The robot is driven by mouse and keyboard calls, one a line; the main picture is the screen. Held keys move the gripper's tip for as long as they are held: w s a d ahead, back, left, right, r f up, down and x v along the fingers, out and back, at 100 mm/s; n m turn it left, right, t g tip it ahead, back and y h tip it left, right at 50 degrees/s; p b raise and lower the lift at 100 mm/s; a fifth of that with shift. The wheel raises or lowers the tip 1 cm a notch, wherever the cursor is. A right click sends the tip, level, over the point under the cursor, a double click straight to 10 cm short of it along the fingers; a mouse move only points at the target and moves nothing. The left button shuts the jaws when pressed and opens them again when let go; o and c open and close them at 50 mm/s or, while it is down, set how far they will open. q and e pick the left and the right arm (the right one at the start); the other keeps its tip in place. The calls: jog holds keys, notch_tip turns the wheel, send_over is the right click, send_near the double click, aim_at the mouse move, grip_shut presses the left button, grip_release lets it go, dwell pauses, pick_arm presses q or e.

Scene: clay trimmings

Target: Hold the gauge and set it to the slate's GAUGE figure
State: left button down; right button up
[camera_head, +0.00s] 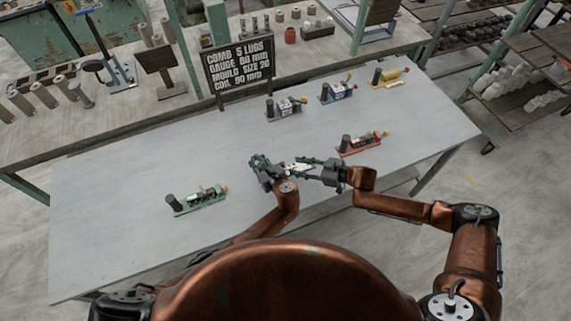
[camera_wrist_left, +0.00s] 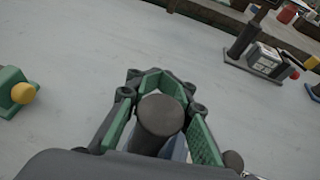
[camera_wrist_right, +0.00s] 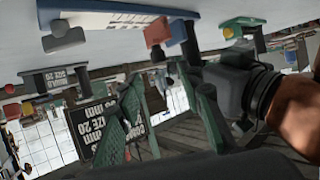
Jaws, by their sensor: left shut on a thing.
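The slate (camera_head: 239,67) stands at the table's back edge with white lettering. Its GAUGE line reads 60 or 80 mm; I cannot tell the first digit. My left gripper (camera_head: 272,168) is shut around a dark upright post (camera_wrist_left: 160,113) that seems part of the gauge. A pale piece (camera_head: 298,166) shows between my two grippers, partly hidden. In the right wrist view, a blue and white part with mm lettering (camera_wrist_right: 120,17) lies close above my right gripper (camera_wrist_right: 165,90), with a red block (camera_wrist_right: 158,32) near it. My right gripper's fingers are apart, with nothing visible between them.
A green-based device (camera_head: 200,200) stands at left on the table. A red-based one (camera_head: 360,144) is just right of my grippers. Grey (camera_head: 286,107), blue (camera_head: 337,91) and yellow (camera_head: 389,77) ones stand farther back. The table's left part (camera_head: 110,220) is mostly clear.

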aim_at(283, 164)
jog(key=x, duration=0.6)
jog(key=shift+w+a, duration=0.1)
jog(key=shift+a, duration=0.15)
jog(key=shift+c, duration=0.7)
grip_shut()
